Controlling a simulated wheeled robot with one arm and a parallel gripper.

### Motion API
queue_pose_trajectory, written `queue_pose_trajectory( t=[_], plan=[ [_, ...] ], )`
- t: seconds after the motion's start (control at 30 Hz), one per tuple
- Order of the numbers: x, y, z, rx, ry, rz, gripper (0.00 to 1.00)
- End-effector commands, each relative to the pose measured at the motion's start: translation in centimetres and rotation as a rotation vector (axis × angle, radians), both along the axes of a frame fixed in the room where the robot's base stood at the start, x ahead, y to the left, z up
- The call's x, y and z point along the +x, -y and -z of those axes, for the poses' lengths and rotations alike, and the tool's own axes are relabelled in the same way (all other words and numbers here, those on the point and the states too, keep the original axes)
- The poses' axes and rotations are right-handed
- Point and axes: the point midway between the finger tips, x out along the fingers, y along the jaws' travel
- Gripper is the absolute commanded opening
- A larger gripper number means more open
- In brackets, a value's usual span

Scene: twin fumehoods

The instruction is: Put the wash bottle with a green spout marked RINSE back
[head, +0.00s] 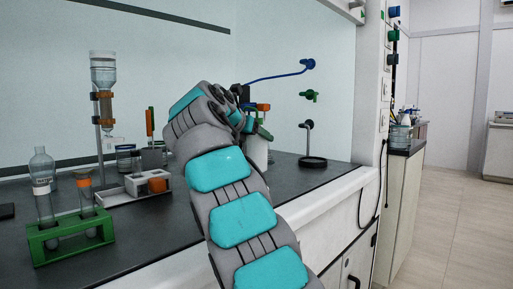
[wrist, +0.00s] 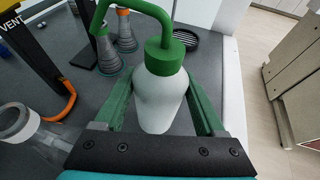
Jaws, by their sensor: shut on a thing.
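The wash bottle (wrist: 160,98) has a white body, a green cap and a bent green spout that points to the left in the wrist view. No RINSE marking shows on the side I see. My gripper (wrist: 160,85) has its green fingers on both sides of the bottle's body and is shut on it. The bottle looks upright. In the head view my arm partly hides the gripper, and the white bottle body (head: 257,152) shows just right of it, over the right part of the dark worktop. I cannot tell whether its base touches the worktop.
A black ring base (wrist: 187,41) lies beyond the bottle. Two flasks (wrist: 107,55) and a dark stand (wrist: 40,45) are on the left, with a clear vessel (wrist: 28,128) nearer. A green tube rack (head: 70,238) stands front left. The worktop's white front edge (head: 320,200) is close on the right.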

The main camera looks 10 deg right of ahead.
Motion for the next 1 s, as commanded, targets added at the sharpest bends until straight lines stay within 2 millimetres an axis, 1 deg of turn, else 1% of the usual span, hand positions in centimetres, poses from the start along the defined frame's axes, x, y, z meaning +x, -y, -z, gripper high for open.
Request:
queue_pose_trajectory(
  t=[0.07, 0.17, 0.27, 0.33, 0.47, 0.87, 0.9, 1.0],
  plan=[
    [0.2, 0.0, -0.1, 0.001, 0.003, -0.001, 0.50],
    [0.2, 0.0, 0.2, 0.000, 0.003, 0.000, 0.50],
    [0.2, 0.0, 1.4, 0.000, 0.000, 0.001, 0.50],
    [0.2, 0.0, 2.5, 0.000, -0.003, 0.001, 0.50],
    [0.2, 0.0, 3.7, 0.001, -0.001, 0.000, 0.50],
    [0.2, 0.0, 3.8, -0.001, -0.001, 0.000, 0.50],
    [0.2, 0.0, 3.8, 0.000, -0.001, -0.001, 0.75],
    [0.3, 0.0, 3.8, 0.001, -0.001, -0.001, 0.87]
  ],
)
